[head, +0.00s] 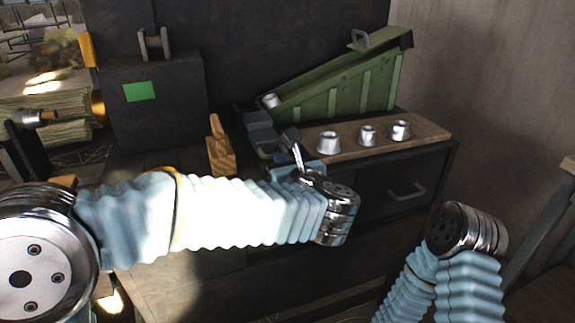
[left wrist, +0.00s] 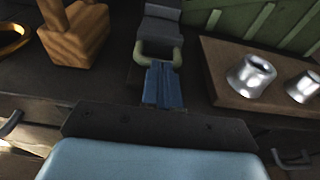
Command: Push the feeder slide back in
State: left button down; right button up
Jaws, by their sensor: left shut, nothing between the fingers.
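The green feeder (head: 340,90) slopes up to the right at the back of the bench; its green side also shows in the left wrist view (left wrist: 230,15). Its grey slide (head: 262,130) sticks out at the low front end. In the left wrist view the slide (left wrist: 162,12) carries an olive loop handle (left wrist: 178,55) facing me. My left gripper (left wrist: 160,68) is shut and empty, its blue fingertips at the handle; whether they touch it I cannot tell. In the head view my left wrist partly hides this spot. My right arm shows at lower right, its gripper unseen.
A wooden board (head: 436,131) with three metal cups (head: 328,142) lies right of the slide. A wooden block with an upright grip (head: 220,155) stands left of it. A drawer handle (head: 407,192) projects from the bench front. A dark box with a green patch (head: 165,120) stands farther left.

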aim_at(272, 147)
dwell(0.3)
pick_arm(q)
jog(key=x, duration=0.3)
jog(key=r+p+x, duration=0.1)
jog(key=shift+w+a+f, duration=0.1)
jog(key=shift+w, duration=0.35)
jog(key=shift+s, duration=0.1)
